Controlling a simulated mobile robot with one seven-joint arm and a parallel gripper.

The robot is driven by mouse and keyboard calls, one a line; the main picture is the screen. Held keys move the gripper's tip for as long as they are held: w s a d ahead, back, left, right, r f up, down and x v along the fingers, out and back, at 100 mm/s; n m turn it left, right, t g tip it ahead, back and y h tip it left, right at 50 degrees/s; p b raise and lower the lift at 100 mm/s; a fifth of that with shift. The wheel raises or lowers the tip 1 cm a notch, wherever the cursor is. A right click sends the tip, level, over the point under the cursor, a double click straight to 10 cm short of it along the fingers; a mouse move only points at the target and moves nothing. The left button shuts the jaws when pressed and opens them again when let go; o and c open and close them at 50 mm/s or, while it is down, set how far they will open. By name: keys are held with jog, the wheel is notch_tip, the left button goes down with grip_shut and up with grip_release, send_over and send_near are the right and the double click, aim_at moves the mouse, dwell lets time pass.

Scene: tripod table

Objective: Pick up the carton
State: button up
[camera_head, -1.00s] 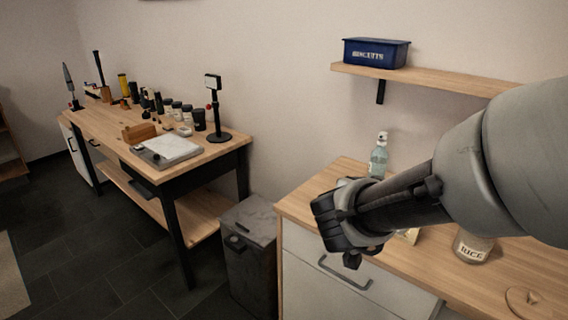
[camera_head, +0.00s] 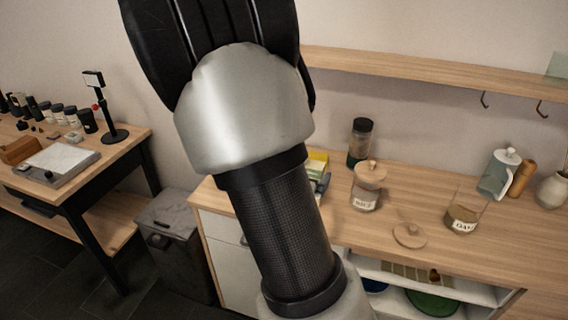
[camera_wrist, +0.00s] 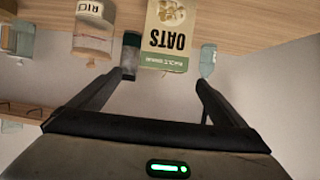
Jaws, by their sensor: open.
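The carton (camera_wrist: 166,38) is a cream and green box marked OATS. In the wrist view it appears upside down, at the top middle. My gripper (camera_wrist: 166,82) is open, and its two dark fingers point toward the carton, one to each side in the picture. The carton's top edge is near the fingertip line, with no contact visible. In the head view, only a yellow-green bit of the carton (camera_head: 317,162) shows on the counter behind my arm. My arm hides the rest, and I cannot make out the fingers clearly there.
A dark-lidded jar (camera_wrist: 130,55) and a clear bottle (camera_wrist: 208,62) flank the carton in the wrist view. On the counter (camera_head: 330,225) stand a wooden-lidded jar (camera_head: 364,192), another jar (camera_head: 465,212) and a loose lid (camera_head: 409,235). A shelf (camera_head: 430,76) runs above.

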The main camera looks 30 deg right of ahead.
jog(key=b+x, duration=0.1)
jog(key=x, duration=0.8)
jog(key=shift+w+f+b, duration=0.3)
jog(key=shift+w, duration=0.1)
jog(key=shift+r, duration=0.1)
jog(key=c, duration=1.8)
